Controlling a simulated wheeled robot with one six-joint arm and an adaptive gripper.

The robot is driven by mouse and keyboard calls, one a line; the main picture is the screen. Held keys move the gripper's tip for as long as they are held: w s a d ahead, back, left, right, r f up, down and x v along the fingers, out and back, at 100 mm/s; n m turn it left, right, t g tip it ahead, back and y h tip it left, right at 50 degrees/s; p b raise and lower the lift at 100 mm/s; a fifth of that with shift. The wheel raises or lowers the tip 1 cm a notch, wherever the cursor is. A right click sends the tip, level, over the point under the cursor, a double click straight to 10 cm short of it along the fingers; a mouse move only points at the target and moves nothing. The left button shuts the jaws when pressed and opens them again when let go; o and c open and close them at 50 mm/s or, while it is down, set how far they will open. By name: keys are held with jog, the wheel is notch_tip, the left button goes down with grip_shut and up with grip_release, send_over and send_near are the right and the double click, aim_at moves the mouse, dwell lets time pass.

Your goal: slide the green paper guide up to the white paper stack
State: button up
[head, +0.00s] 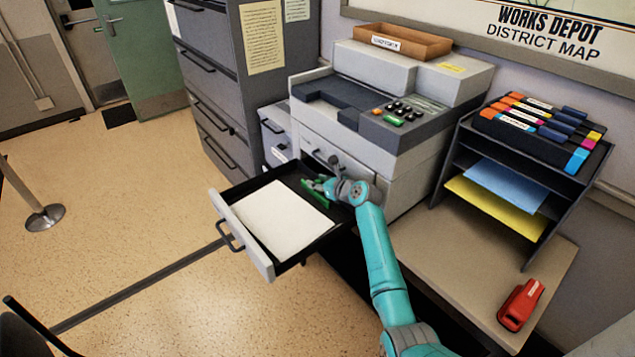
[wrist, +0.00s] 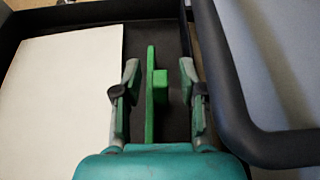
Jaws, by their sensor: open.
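The white paper stack (head: 283,217) lies in the open drawer (head: 240,238) of the copier. It also shows at the left of the wrist view (wrist: 60,95). The green paper guide (wrist: 151,100) stands upright on the dark drawer floor, to the right of the stack, with a strip of bare floor between them. In the head view the guide (head: 325,186) is partly hidden by my gripper. My gripper (wrist: 160,80) is open, with one finger on each side of the guide. Both fingers look apart from it. The left finger is between the guide and the stack.
The drawer's dark side wall and a grey curved edge (wrist: 260,130) are close to the right finger. The copier body (head: 345,140) rises behind the drawer. A red stapler (head: 520,304) lies on the side table, near a rack of folders (head: 500,185).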

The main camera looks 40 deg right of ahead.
jog(key=shift+w+f, duration=0.1)
jog(key=shift+w, duration=0.15)
grip_shut()
jog(key=shift+a, duration=0.1)
jog(key=shift+a, duration=0.3)
jog(key=shift+s+a, duration=0.15)
jog(key=shift+a, duration=2.15)
grip_release()
